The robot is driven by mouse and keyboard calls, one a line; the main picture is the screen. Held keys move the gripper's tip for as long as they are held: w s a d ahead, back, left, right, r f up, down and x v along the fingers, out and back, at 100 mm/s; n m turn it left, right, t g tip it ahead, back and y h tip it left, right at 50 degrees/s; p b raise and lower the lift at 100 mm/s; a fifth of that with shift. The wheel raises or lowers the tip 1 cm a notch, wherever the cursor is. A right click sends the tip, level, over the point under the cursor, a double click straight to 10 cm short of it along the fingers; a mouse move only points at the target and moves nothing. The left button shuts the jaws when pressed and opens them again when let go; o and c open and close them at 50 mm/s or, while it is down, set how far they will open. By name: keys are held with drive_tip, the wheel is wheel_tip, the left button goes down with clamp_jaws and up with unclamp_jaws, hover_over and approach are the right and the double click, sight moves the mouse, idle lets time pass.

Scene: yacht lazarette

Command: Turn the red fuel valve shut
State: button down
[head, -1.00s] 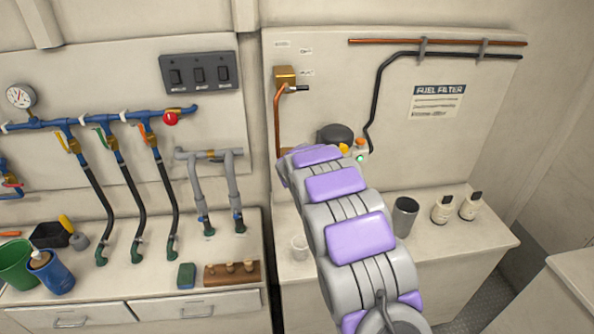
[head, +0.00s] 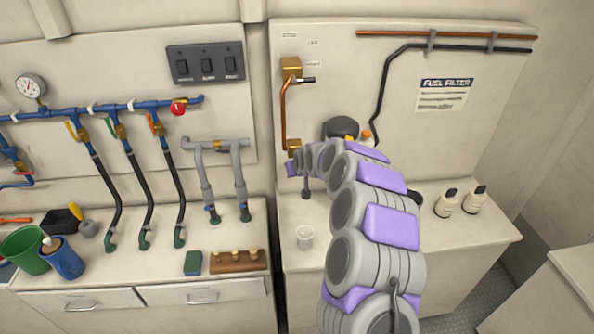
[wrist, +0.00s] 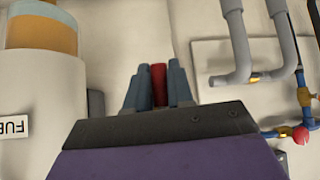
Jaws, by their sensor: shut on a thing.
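In the wrist view my gripper (wrist: 158,90) has its blue-grey fingers closed on a narrow red piece (wrist: 158,72), which looks like the red fuel valve's handle. The valve's body is hidden behind the fingers and palm. In the head view my arm reaches up and bends left, its end near the lower brass fitting (head: 294,145) of the copper pipe. The fingers and the red handle are hidden there. A separate round red knob (head: 178,108) sits on the blue pipe manifold at left; the wrist view shows it too (wrist: 301,135).
An upper brass block (head: 291,68) with a small lever is above. A clear cup (head: 304,236) and white bottles (head: 446,203) stand on the counter. Grey pipes (head: 222,147) stand left of my arm. The wrist view shows an amber-filled filter bowl (wrist: 42,30) close by.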

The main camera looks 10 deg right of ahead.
idle(0.6)
drive_tip(key=c, duration=1.1)
unclamp_jaws()
drive_tip(key=shift+a, duration=0.1)
drive_tip(key=shift+r, duration=0.1)
drive_tip(key=v, duration=1.7)
drive_tip(key=shift+d, duration=0.25)
drive_tip(key=shift+s, duration=0.1)
drive_tip(key=s+f+g+b, duration=0.2)
drive_tip(key=s+g, duration=0.1)
drive_tip(key=s, duration=1.3)
drive_tip(key=s+d+f+m+g+h+b, duration=0.1)
drive_tip(key=s+f+g+b, duration=0.1)
drive_tip(key=s, duration=1.4)
drive_tip(key=s+d+f+m+g+b, duration=0.1)
drive_tip(key=s+f+g+b, duration=0.2)
drive_tip(key=s, duration=1.4)
drive_tip(key=f+g, duration=0.1)
drive_tip(key=g, duration=0.1)
drive_tip(key=shift+g+h, duration=0.3)
